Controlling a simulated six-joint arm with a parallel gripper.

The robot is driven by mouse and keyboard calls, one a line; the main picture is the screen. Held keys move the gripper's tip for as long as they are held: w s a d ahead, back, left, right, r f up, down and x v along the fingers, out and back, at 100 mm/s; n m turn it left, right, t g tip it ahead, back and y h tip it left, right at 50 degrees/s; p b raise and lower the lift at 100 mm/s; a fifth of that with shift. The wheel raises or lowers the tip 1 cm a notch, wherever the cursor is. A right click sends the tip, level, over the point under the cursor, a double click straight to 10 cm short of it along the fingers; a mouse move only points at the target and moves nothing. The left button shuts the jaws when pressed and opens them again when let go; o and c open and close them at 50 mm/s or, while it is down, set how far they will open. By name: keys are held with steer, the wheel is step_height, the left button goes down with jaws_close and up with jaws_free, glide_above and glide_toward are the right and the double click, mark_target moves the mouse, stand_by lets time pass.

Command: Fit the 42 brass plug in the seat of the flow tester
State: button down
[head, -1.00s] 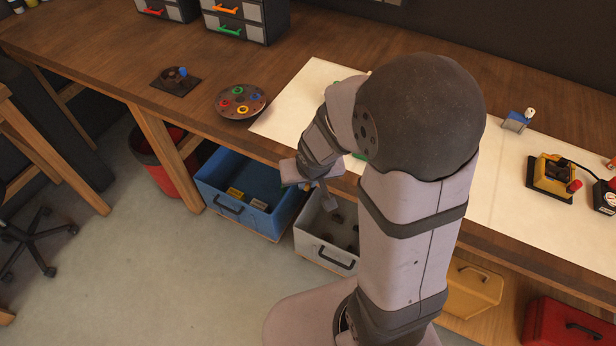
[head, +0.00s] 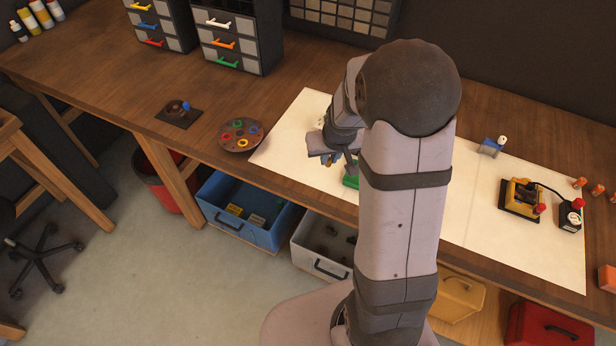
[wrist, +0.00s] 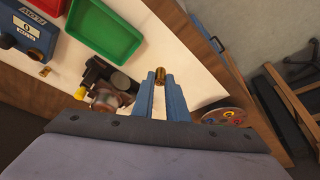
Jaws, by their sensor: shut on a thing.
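My gripper (wrist: 161,84) is shut on a small brass plug (wrist: 161,74), which shows between its blue fingertips in the wrist view. Any number on the plug is too small to read. In the head view my gripper (head: 350,168) is over the white mat on the bench, partly hidden by my arm.
A green tray (wrist: 104,28) and a dark device (wrist: 97,72) lie near my gripper. A round plate with coloured rings (head: 226,145) is left of the mat (head: 300,120). A yellow device (head: 521,197) stands right. Open blue (head: 232,226) and white bins (head: 318,268) sit below the bench.

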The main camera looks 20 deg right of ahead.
steer(key=d+r+m+h+b, duration=0.1)
steer(key=d+m+b, duration=0.2)
steer(key=d, duration=2.5)
steer(key=shift+s+d+m+b, duration=0.15)
steer(key=shift+d+m+b, duration=0.1)
steer(key=shift+m+b, duration=0.05)
steer(key=shift+f+b, duration=1.6)
steer(key=shift+f, duration=0.45)
steer(key=shift+f+b, duration=0.6)
steer(key=shift+f, duration=0.25)
steer(key=c, duration=1.3)
jaws_free()
